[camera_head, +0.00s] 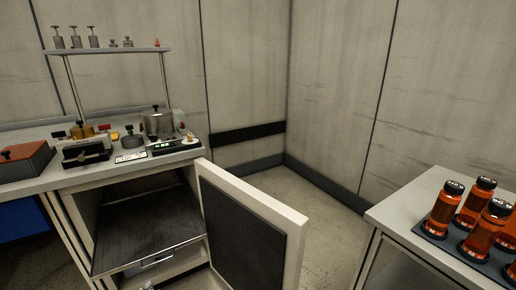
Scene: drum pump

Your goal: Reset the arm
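Neither of my grippers nor my arms show in the head view. A grey workbench (104,173) stands at the left, with a cabinet under its top. The cabinet door (250,225) hangs open toward the front right. A dark, flat shelf (148,232) shows inside the cabinet, and nothing large stands on it. A pale object (150,262) lies lower down, too small to identify.
A red box (24,162), a metal pot (158,124) and several small instruments crowd the bench top. A raised shelf (108,50) holds small fittings. Several orange bottles (444,208) stand on a right table (398,212). Open floor lies between.

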